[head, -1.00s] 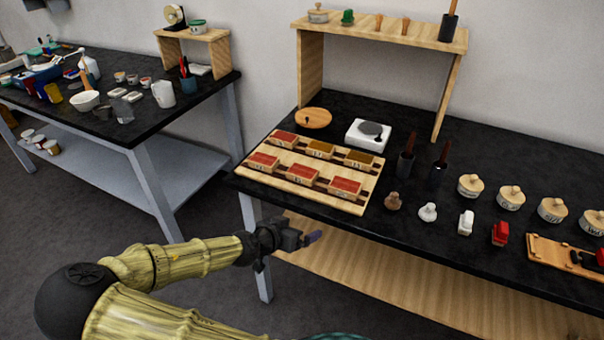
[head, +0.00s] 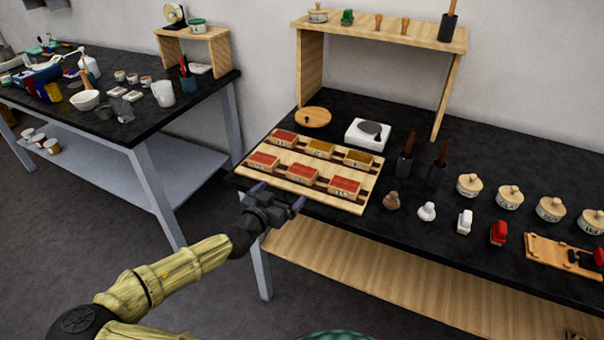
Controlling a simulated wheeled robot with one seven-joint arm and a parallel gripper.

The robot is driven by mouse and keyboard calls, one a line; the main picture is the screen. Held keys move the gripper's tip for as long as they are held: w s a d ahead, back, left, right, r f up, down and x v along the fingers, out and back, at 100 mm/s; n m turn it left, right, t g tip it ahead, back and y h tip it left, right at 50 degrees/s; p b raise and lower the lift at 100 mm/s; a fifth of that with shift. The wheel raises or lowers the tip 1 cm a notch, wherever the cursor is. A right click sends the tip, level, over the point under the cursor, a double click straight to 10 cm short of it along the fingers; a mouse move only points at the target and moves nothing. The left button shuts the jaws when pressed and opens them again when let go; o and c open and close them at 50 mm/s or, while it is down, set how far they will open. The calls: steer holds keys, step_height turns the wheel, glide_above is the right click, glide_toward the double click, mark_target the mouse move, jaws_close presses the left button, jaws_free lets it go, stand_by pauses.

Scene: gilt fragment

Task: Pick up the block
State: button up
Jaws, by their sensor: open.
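Several small wooden blocks with red or ochre tops sit in two rows on a slotted wooden tray (head: 367,190) on the black table. The front row has a left red block (head: 263,161), a middle red block (head: 302,174) and a right red block (head: 344,187). The back row has a red block (head: 284,138) and two ochre blocks (head: 320,149) (head: 358,158). I cannot tell which one is the task's block. My gripper (head: 279,198) is open and empty, near the tray's front-left edge, with its fingers apart. It appears to touch no block.
A round wooden lid (head: 313,117) and a white scale (head: 365,135) stand behind the tray. A wooden shelf (head: 385,32) rises at the back. Dark holders (head: 404,167), small stamps and lidded jars (head: 470,185) stand to the right. The table's front edge lies near my gripper.

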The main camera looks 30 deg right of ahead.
mark_target(301, 172)
steer(key=p+x, duration=0.1)
steer(key=x, duration=0.7)
steer(key=shift+w+d+f, duration=0.15)
steer(key=shift+d, duration=0.15)
steer(key=x, duration=0.1)
steer(key=p+x, duration=0.1)
steer(key=x, duration=0.2)
steer(key=shift+d+r, duration=0.15)
steer(key=shift+r, duration=0.1)
steer(key=shift+w+d+f, duration=0.15)
steer(key=shift+w+d, duration=0.25)
steer(key=shift+c, duration=0.2)
steer(key=c, duration=1)
